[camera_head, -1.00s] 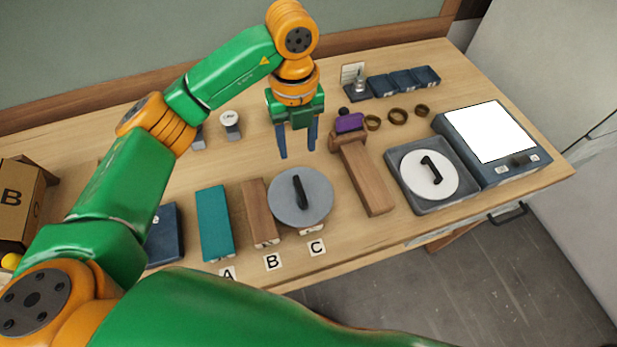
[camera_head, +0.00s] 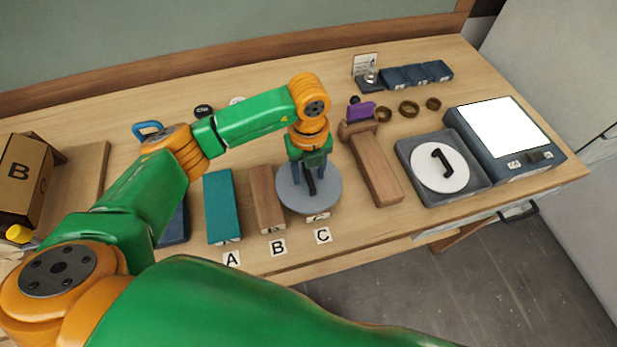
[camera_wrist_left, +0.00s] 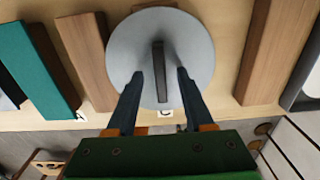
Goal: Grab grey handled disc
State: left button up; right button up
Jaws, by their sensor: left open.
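The grey handled disc (camera_head: 322,199) is round and pale grey, with a dark bar handle across its middle, and rests at the spot marked C on the table. It also shows in the left wrist view (camera_wrist_left: 190,42), its handle (camera_wrist_left: 159,72) upright in the picture. My left gripper (camera_head: 309,188) is over the disc, pointing down. In the wrist view its two fingers (camera_wrist_left: 160,78) are open, one on each side of the handle, with a gap on both sides. Whether the fingertips touch the disc I cannot tell. My right gripper is not in view.
A wooden block (camera_head: 267,200) and a teal block (camera_head: 222,207) stand left of the disc. A wooden mallet-like piece (camera_head: 377,172) lies to the right. Beyond it are a grey tray (camera_head: 479,184) with a white disc marked 1 (camera_head: 440,167) and a device with a white screen (camera_head: 498,125).

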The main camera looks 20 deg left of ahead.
pick_arm(q)
grip_shut()
jog(key=shift+w, duration=0.1)
dwell(1.2)
